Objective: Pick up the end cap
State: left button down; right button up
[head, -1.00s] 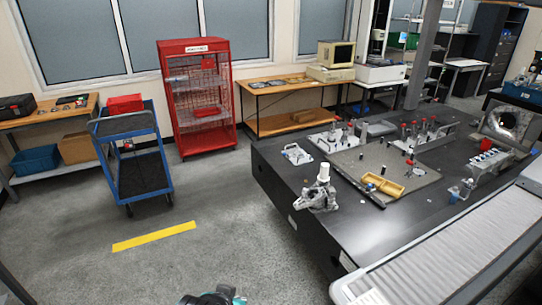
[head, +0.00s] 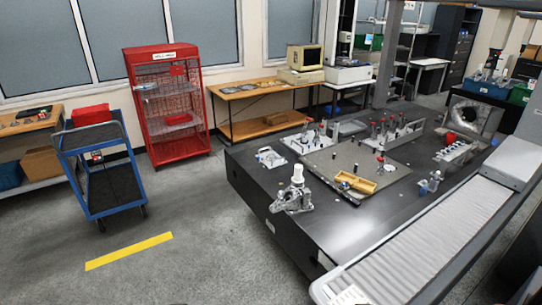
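I cannot tell for sure which part is the end cap. On the black granite table (head: 237,172), a grey metal casting with a white cylinder on top (head: 292,192) stands near the front left corner. A yellow tray-like part (head: 355,182) lies on the grey plate (head: 330,160) in the middle. A large grey housing with a round opening (head: 470,115) stands at the far right, with a red ball-like item in front of its opening. Neither of my grippers shows in the head view.
A ribbed grey cover (head: 430,235) runs along the table's front right side. A blue cart (head: 100,170) and a red wire cage (head: 168,105) stand at the left. Fixtures with red and black knobs (head: 395,130) crowd the table's back. The floor around the yellow stripe (head: 128,251) is clear.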

aim_at(271, 157)
jog(key=i+j, duration=0.25)
jog(key=i, duration=0.3)
jog(key=i+j+z, duration=0.1)
jog(key=i+j, duration=0.2)
jog(key=i, duration=0.3)
jog(key=i+j, duration=0.3)
jog(key=i, duration=0.25)
jog(key=i+j, duration=0.3)
jog(key=i, duration=0.25)
jog(key=i+j+z, duration=0.1)
jog(key=i+j, duration=0.2)
jog(key=i, duration=0.25)
jog(key=i+j, duration=0.35)
jog(key=i, duration=0.2)
jog(key=i+j+z, duration=0.1)
jog(key=i+j, duration=0.25)
jog(key=i, duration=0.2)
